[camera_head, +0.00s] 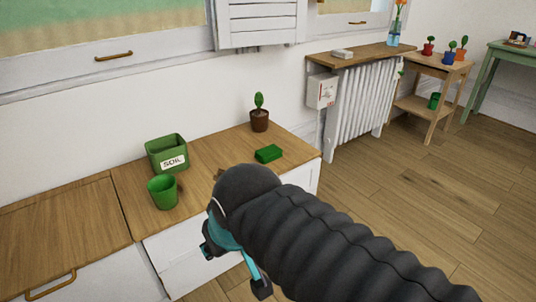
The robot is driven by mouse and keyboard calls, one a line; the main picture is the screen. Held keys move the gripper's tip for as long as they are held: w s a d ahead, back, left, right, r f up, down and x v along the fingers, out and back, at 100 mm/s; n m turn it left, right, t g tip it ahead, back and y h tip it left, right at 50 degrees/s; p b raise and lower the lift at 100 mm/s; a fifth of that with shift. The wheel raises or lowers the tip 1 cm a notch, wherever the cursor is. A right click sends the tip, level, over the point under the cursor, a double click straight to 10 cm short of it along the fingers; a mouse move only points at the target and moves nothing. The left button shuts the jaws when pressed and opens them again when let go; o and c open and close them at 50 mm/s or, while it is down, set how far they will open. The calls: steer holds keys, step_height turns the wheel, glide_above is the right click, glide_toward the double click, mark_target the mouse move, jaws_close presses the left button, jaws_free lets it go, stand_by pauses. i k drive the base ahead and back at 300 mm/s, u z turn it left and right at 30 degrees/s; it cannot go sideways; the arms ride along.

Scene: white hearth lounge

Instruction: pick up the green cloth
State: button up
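The green cloth (269,153) looks like a small folded block. It lies on the wooden top of the white cabinet (220,158), near its right end. My gripper (235,270) is in front of the cabinet, lower in the picture and nearer to me than the cloth. Its two dark fingertips are spread apart with nothing seen between them. My dark ribbed arm comes in from the lower right and covers part of the cabinet's front edge.
A potted plant (259,114) stands behind the cloth. A green soil box (167,154) and a green cup (162,191) stand to the left. A small brown thing (219,174) is partly hidden by my arm. A white radiator (358,103) stands beyond; wooden floor is clear at right.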

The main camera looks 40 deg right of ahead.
mark_target(266, 155)
steer(key=z, duration=0.25)
steer(key=k, duration=0.45)
steer(key=z, duration=1.35)
steer(key=i, duration=0.8)
steer(key=u, duration=0.55)
steer(key=i, duration=0.55)
steer(key=u, duration=0.45)
